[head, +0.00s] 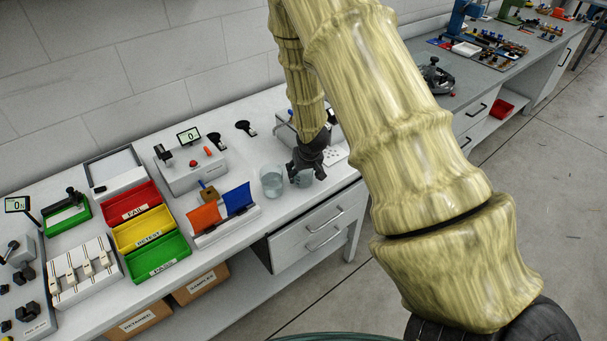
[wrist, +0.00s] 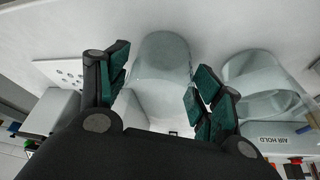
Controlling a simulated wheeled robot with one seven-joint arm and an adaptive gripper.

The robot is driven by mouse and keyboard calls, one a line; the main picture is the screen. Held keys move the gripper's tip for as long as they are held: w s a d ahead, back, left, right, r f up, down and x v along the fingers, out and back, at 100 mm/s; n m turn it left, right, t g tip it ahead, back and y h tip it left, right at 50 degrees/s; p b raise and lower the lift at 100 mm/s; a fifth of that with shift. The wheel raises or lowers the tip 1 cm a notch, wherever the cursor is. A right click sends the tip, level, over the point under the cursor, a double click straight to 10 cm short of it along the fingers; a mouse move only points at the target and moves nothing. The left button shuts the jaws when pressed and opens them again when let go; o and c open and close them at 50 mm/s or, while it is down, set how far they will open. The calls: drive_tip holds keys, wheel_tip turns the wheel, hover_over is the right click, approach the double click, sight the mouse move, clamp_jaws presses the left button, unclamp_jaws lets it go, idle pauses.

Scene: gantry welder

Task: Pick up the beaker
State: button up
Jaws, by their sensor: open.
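Two clear glass vessels stand on the white bench, and I cannot tell for sure which one is the beaker. One glass vessel (head: 304,178) is at my gripper (head: 306,163); in the wrist view this vessel (wrist: 162,55) shows between the two open fingers of my gripper (wrist: 160,72). A clear gap shows beside the fingers, and no grip on it is visible. The other, wider glass vessel (head: 271,181) stands just left of it in the head view and right of the fingers in the wrist view (wrist: 265,82). My gripper partly hides the nearer vessel in the head view.
Left of the vessels are a rack with orange and blue flaps (head: 223,214) and red (head: 131,203), yellow and green trays. A device with a display (head: 187,168) stands behind. A holed white plate (head: 335,155) lies to the right. The bench's front edge is close.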

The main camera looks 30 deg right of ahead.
drive_tip(key=shift+w+f, duration=0.25)
drive_tip(key=shift+f, duration=0.35)
drive_tip(key=shift+c, duration=0.5)
drive_tip(key=c, duration=0.6)
drive_tip(key=shift+c, duration=0.2)
drive_tip(key=shift+r, duration=0.15)
